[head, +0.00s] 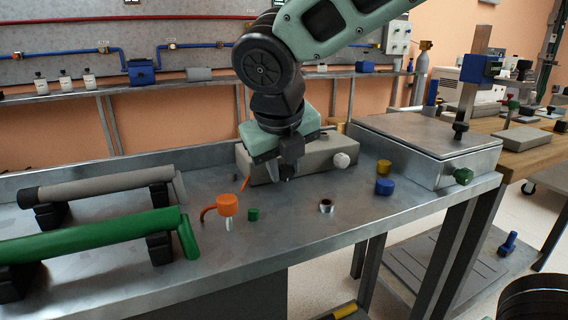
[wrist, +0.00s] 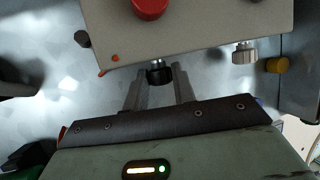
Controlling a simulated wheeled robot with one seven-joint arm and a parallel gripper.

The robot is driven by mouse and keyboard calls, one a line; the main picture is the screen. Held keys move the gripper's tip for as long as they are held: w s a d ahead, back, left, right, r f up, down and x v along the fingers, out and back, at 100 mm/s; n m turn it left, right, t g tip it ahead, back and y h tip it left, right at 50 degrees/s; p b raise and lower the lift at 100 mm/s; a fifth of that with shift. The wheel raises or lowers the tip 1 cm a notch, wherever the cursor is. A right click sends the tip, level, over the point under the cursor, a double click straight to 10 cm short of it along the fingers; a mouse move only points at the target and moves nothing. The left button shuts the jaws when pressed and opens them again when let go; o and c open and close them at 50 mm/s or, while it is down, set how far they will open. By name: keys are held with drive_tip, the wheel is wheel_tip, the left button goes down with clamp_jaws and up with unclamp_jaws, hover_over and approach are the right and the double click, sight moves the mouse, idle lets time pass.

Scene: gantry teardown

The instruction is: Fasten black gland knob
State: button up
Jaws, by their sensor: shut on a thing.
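The black gland knob (wrist: 159,74) sits at the near edge of a beige-grey box (wrist: 205,30) in the wrist view. My gripper (wrist: 158,82) reaches it from below in that view, with one finger on each side of the knob, shut on it. In the head view my gripper (head: 287,174) points down at the front face of the same box (head: 318,167) and largely hides the knob. How far the knob is seated cannot be told.
A white knob (head: 341,160) is on the box's front. Orange (head: 228,205), green (head: 253,214), blue (head: 385,186) and yellow (head: 384,166) pieces and a metal ring (head: 326,206) stand on the bench. A lidded metal case (head: 425,140) is at right; grey (head: 95,184) and green (head: 90,237) tubes lie left.

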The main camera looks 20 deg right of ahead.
drive_tip(key=shift+r+p, duration=0.2)
drive_tip(key=shift+p, duration=0.45)
drive_tip(key=y+p, duration=0.1)
drive_tip(key=p, duration=0.4)
drive_tip(key=shift+d+r+y+p, duration=0.2)
drive_tip(key=shift+r+y+p, duration=0.1)
drive_tip(key=shift+y+p, duration=0.1)
drive_tip(key=y+p, duration=0.1)
drive_tip(key=p, duration=0.4)
drive_tip(key=m+y+p, duration=0.1)
drive_tip(key=p, duration=0.5)
drive_tip(key=shift+s+d+y, duration=0.1)
drive_tip(key=shift+d+y, duration=0.2)
drive_tip(key=shift+d, duration=0.05)
drive_tip(key=y+p, duration=0.1)
drive_tip(key=p, duration=0.4)
drive_tip(key=shift+f+y, duration=0.25)
drive_tip(key=shift+y, duration=0.15)
drive_tip(key=shift+d+f+m+y+p, duration=0.15)
drive_tip(key=shift+f+m+y+p, duration=0.2)
drive_tip(key=shift+y+p, duration=0.65)
drive_tip(key=shift+y, duration=0.3)
drive_tip(key=o, duration=1)
